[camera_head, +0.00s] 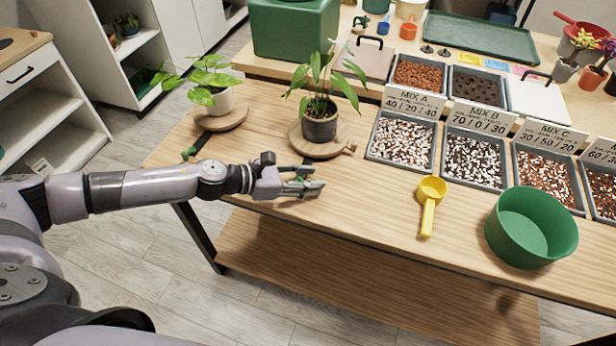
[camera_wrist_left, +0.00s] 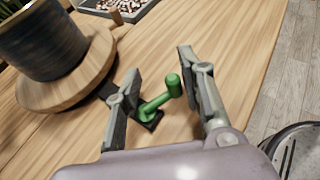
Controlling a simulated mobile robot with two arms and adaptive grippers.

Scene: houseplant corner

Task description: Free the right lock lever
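My left gripper (camera_head: 306,180) is open beside the right round wooden stand (camera_head: 322,151), at the near edge of the table. In the left wrist view its two fingers (camera_wrist_left: 160,75) stand apart on either side of a green lock lever (camera_wrist_left: 160,103). The lever's upright knob is nearer to the right-hand finger; I cannot tell if it touches. The lever's dark base joins the stand. In the head view the gripper mostly hides this lever. A dark potted plant (camera_head: 320,123) stands on this stand. My right gripper is not in view.
A left stand (camera_head: 222,122) holds a plant in a white pot; its green lever (camera_head: 188,154) points toward the near left. A yellow scoop (camera_head: 430,200), a green bowl (camera_head: 530,229) and several trays of mix (camera_head: 401,138) lie to the right.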

